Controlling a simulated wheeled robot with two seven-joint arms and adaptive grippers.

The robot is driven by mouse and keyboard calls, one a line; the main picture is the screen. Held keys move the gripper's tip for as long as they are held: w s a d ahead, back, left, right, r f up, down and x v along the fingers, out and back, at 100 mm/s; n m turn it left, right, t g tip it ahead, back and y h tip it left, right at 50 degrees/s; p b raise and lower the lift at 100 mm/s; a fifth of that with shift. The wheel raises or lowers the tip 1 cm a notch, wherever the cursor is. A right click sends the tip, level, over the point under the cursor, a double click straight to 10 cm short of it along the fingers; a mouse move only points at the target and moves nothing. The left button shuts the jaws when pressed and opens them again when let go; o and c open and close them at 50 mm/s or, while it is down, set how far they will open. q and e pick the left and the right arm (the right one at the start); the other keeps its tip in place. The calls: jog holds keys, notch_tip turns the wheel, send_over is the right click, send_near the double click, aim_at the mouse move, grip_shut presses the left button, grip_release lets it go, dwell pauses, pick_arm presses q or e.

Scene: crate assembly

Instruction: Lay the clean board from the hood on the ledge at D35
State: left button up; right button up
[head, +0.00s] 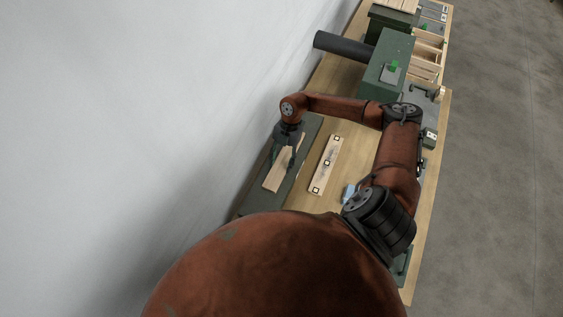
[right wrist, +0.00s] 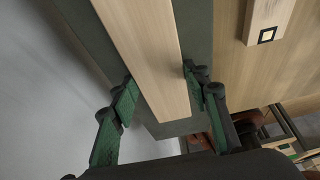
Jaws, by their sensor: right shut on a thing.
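A plain light wood board (head: 272,179) is held between the fingers of my right gripper (head: 288,143), over the dark green ledge (head: 250,204) along the wall. In the right wrist view, the unmarked board (right wrist: 152,45) runs lengthwise between the two green-padded fingers of the gripper (right wrist: 158,78). The ledge (right wrist: 200,30) shows beneath and beside it. I cannot tell whether the board touches the ledge or is slightly above it. The green hood (head: 400,50) with its dark pipe stands farther up the bench. My left gripper is not in view.
A second board with dark square marks (head: 326,172) lies on the wooden bench right of the ledge. A small blue thing (head: 349,191) is near it. The white wall (head: 150,110) closes the ledge's left side. Wooden crates (head: 428,58) stand beyond the hood.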

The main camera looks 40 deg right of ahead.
jog(key=o, duration=1.3)
jog(key=shift+r, duration=0.1)
jog(key=shift+r+p, duration=3.15)
jog(key=shift+r, duration=0.8)
jog(key=shift+f, duration=0.1)
